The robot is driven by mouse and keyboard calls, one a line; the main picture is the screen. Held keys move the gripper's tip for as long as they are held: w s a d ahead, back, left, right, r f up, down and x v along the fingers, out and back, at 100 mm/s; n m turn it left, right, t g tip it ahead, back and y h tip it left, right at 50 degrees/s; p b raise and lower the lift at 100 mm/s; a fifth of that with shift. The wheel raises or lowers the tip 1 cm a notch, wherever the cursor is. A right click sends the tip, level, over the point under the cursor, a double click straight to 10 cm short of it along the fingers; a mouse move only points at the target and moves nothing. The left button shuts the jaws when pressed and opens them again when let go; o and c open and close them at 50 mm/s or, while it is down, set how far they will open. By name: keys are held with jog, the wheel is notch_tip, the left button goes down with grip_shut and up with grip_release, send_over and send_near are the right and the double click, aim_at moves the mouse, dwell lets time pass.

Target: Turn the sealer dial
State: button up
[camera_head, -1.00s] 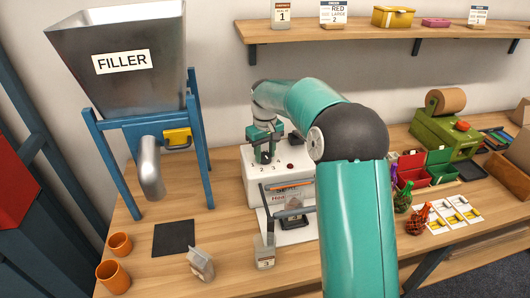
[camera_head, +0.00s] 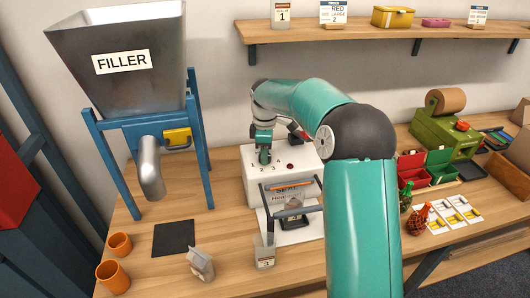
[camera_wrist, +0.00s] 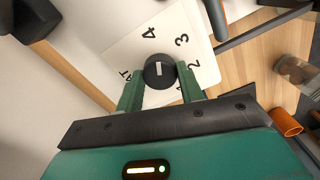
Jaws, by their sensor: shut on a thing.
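The sealer (camera_head: 230,180) is a white box on the table, with numbers on its top, a red button (camera_head: 290,166) and an open frame at its front. The dial is a black round knob with a white mark, seen in the wrist view (camera_wrist: 158,70) among the numbers 1 to 4. My gripper (camera_wrist: 160,80) is shut on the dial, one green finger on each side. In the head view my gripper (camera_head: 264,155) is upright over the sealer's top and mostly hides the dial.
The filler (camera_head: 122,62) stands at left on blue legs. Red and green bins (camera_head: 412,170) are at right. A shelf (camera_head: 350,29) runs above.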

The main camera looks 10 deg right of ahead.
jog(key=shift+a+n, duration=0.1)
jog(key=shift+n, duration=0.9)
jog(key=o, duration=1)
jog(key=shift+r, duration=0.15)
notch_tip(320, 180, up, 14)
jog(key=shift+f, duration=0.2)
